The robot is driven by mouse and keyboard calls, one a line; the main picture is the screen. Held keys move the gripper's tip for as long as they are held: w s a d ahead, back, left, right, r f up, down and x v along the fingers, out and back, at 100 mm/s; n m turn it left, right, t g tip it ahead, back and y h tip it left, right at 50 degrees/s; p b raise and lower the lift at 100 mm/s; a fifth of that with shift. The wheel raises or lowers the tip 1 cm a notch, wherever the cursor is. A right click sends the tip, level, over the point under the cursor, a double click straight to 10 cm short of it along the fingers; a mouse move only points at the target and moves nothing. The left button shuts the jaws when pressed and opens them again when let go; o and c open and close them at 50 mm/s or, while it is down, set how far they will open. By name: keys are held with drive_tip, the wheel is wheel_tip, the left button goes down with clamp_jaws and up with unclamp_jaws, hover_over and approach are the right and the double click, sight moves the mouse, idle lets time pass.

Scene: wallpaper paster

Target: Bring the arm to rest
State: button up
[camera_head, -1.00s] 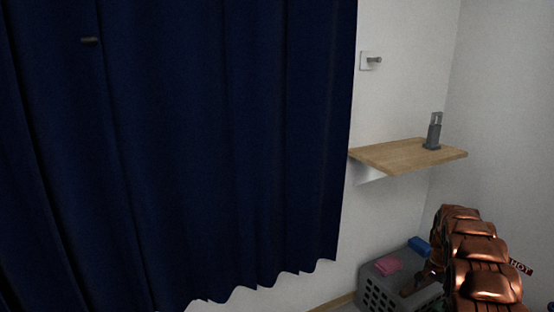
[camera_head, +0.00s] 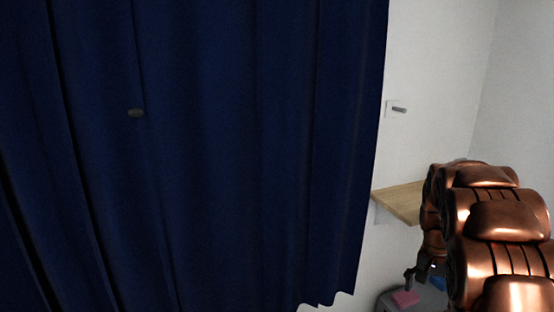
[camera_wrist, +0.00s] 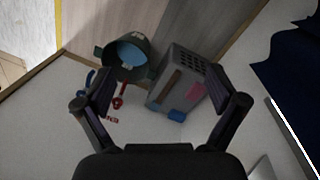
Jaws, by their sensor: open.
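My arm (camera_head: 490,225), copper-coloured and jointed, stands bent at the lower right in the head view. My gripper (camera_head: 418,272) hangs below it, small and partly hidden by the arm links. In the wrist view my gripper (camera_wrist: 160,100) shows two dark fingers spread wide apart. Nothing is between the fingers close up. The floor with its objects lies farther off beyond them.
A dark blue curtain (camera_head: 210,150) fills the left. A wooden shelf (camera_head: 400,200) is partly behind my arm, with a wall hook (camera_head: 399,109) above. A grey crate (camera_wrist: 168,62) holds pink and blue items. A dark bucket (camera_wrist: 122,72) stands beside it.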

drive_tip(key=s+a+r+n+p, duration=0.5)
drive_tip(key=s+a+r+p, duration=0.95)
drive_tip(key=r, duration=0.55)
drive_tip(key=s+a+r+n+p, duration=0.2)
drive_tip(key=s+a+r+p, duration=0.1)
drive_tip(key=s, duration=0.5)
drive_tip(key=s+a+r+n+p, duration=0.2)
drive_tip(key=s+a+r+p, duration=0.2)
drive_tip(key=s, duration=0.4)
drive_tip(key=shift+s+a+g+y, duration=0.2)
drive_tip(key=shift+a+g+y, duration=0.1)
drive_tip(key=shift+a+g, duration=0.15)
